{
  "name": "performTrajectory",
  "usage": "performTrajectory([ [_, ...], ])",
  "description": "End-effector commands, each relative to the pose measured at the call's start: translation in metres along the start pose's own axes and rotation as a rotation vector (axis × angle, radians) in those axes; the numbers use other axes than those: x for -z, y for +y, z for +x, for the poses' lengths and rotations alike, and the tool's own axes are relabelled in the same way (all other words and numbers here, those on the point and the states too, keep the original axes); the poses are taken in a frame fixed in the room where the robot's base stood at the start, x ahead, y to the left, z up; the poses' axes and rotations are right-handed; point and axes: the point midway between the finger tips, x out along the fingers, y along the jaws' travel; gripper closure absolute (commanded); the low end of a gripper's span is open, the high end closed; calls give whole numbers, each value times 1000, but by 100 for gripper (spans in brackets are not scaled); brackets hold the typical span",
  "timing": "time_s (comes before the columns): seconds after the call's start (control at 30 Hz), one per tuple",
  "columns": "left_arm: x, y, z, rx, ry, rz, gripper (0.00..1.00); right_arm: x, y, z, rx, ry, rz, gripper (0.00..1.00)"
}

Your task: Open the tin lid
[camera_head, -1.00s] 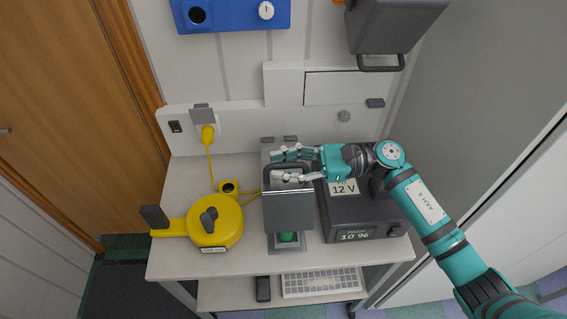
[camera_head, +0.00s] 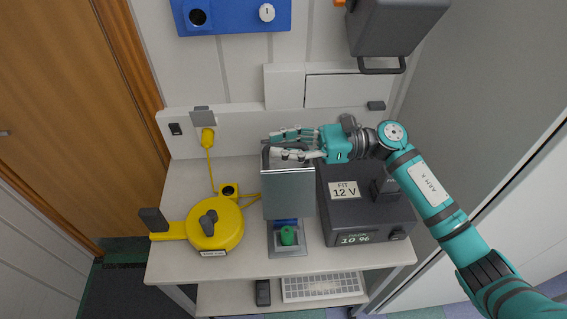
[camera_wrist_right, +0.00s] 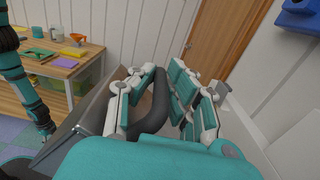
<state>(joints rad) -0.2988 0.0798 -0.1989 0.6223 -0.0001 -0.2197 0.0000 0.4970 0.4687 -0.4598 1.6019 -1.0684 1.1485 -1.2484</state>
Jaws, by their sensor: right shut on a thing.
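The grey tin (camera_head: 287,251) stands on the bench, with a green round thing (camera_head: 288,235) and a bit of blue visible inside. Its lid (camera_head: 288,191) is swung up, tilted steeply, its grey face towards the head camera. My right gripper (camera_head: 292,145) is at the lid's upper edge. In the right wrist view, the gripper (camera_wrist_right: 165,98) is shut around the dark curved lid handle (camera_wrist_right: 156,103). The fingers mostly hide the handle in the head view. My left gripper is not in view.
A dark 12 V box (camera_head: 362,213) stands close on the right of the tin. A yellow cable reel (camera_head: 228,232) is on the left, its cord running to a wall socket. A grey bin (camera_head: 390,25) hangs above. The bench (camera_head: 180,262) is bare at front left.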

Motion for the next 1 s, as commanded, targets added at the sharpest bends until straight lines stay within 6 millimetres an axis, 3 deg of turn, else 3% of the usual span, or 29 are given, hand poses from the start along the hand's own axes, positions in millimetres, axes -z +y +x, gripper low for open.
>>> performTrajectory([
  [0.3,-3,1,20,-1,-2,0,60,-41,-50,0,3,1,234,100],
  [0.6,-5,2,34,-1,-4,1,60,-63,-86,0,2,-1,398,100],
  [1.0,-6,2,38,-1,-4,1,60,-70,-100,0,0,1,459,100],
])
